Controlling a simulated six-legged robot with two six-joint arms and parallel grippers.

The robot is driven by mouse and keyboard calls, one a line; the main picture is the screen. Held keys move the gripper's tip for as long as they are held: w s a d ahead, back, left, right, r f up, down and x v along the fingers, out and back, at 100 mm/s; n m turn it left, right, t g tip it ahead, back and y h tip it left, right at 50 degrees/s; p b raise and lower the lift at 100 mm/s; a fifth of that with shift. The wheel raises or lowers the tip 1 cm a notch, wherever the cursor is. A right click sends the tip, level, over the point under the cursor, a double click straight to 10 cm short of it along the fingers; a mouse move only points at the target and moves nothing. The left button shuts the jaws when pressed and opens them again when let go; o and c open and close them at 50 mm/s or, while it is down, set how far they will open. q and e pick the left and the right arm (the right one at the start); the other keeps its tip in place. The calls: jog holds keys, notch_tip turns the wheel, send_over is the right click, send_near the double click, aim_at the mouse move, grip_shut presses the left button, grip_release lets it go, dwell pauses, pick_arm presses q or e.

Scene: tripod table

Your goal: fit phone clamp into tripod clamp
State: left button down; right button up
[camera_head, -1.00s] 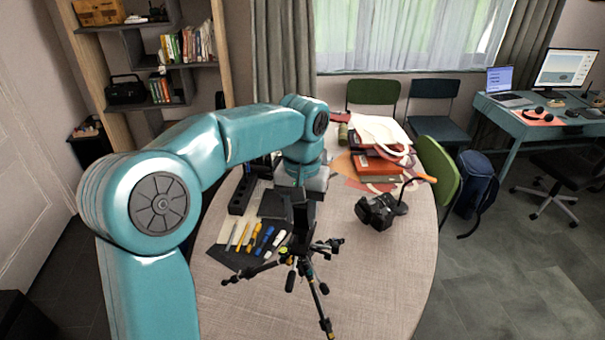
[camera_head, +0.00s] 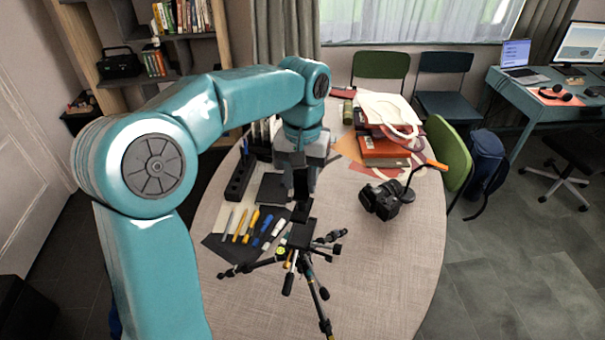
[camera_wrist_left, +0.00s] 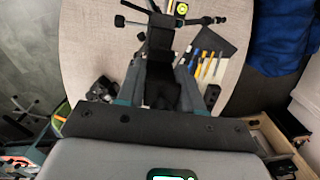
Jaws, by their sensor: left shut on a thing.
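The black tripod (camera_head: 305,262) stands on the round table with its legs spread, and its dark clamp (camera_head: 298,235) is on top. My left gripper (camera_head: 302,170) points down from above and behind the tripod, shut on the black phone clamp (camera_head: 301,183). The phone clamp's lower end is close to the tripod clamp; I cannot tell whether they touch. In the left wrist view the phone clamp (camera_wrist_left: 160,88) sits dark between my fingers, with the tripod (camera_wrist_left: 150,20) beyond it. Its lower part is hard to separate from the tripod head. My right gripper is not in view.
On the table (camera_head: 385,270), a tool mat (camera_head: 220,247) lies left of the tripod and a black camera (camera_head: 380,200) lies right. A black holder (camera_head: 240,180) and a book stack (camera_head: 385,150) are further back. The front right is clear.

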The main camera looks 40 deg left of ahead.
aim_at(300, 194)
pick_arm(q)
jog(key=shift+s, duration=0.25)
jog(key=shift+a, duration=0.1)
jog(key=shift+w+f, duration=0.4)
jog(key=shift+w, duration=0.05)
jog(key=shift+d+f+b, duration=0.2)
jog(key=shift+b, duration=0.25)
jog(key=shift+s+f+b, duration=0.25)
jog(key=shift+f+b, duration=0.05)
jog(key=shift+f, duration=0.05)
notch_tip(300, 194, down, 4)
jog(key=b, duration=0.2)
jog(key=shift+w+b, duration=0.15)
jog(key=shift+b, duration=0.25)
jog(key=shift+s+a, duration=0.1)
jog(key=shift+s, duration=0.15)
jog(key=shift+w, duration=0.25)
jog(key=shift+s, duration=0.25)
jog(key=shift+w, duration=0.1)
